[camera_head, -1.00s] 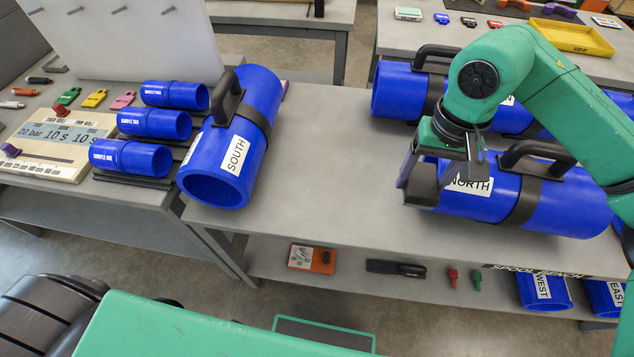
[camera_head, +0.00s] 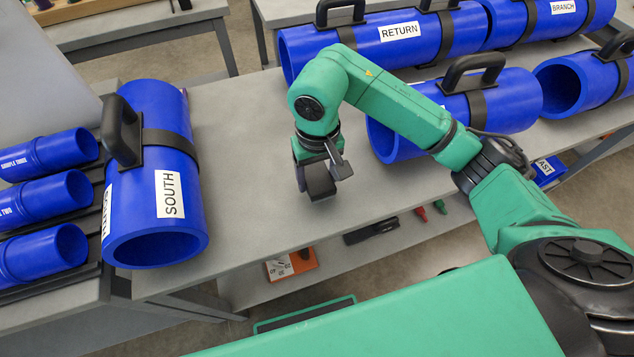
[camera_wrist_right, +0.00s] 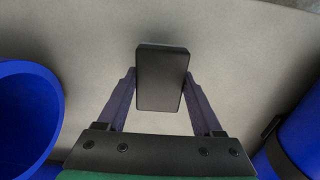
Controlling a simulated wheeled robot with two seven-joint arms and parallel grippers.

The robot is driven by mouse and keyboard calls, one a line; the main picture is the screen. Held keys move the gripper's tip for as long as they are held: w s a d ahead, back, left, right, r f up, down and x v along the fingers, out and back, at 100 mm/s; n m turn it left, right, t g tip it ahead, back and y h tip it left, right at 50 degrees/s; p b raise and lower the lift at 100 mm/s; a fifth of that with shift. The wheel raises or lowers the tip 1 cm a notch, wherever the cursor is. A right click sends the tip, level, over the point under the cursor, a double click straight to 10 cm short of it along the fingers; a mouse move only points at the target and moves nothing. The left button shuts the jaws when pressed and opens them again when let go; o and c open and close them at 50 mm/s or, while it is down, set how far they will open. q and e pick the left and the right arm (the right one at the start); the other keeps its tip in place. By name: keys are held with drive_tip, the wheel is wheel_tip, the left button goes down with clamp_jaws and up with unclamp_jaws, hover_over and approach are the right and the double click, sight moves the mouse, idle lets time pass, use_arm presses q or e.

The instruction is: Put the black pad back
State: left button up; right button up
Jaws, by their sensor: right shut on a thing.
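The black pad (camera_wrist_right: 162,78) is a dark block held between the two purple fingers of my right gripper (camera_wrist_right: 162,85) in the right wrist view. In the head view, my right gripper (camera_head: 324,172) hangs over the grey bench between the SOUTH pipe and the pipes on the right. The pad also shows there as a dark block (camera_head: 319,183) at the fingertips. I cannot tell whether the pad touches the bench top. My left gripper is not in view.
The blue SOUTH pipe (camera_head: 152,190) lies to the left of the gripper. A handled blue pipe (camera_head: 512,102) lies to its right, partly behind my arm. The RETURN pipe (camera_head: 350,47) lies behind. Bare bench top (camera_head: 245,140) surrounds the gripper. Sample pipes (camera_head: 45,190) sit far left.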

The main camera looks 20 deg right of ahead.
sight(318, 185)
wheel_tip(318, 185, down, 3)
drive_tip(key=shift+d+r, duration=0.1)
drive_tip(key=shift+r, duration=0.05)
drive_tip(key=shift+f, duration=0.25)
drive_tip(key=o, duration=1.2)
drive_tip(key=shift+r, duration=0.1)
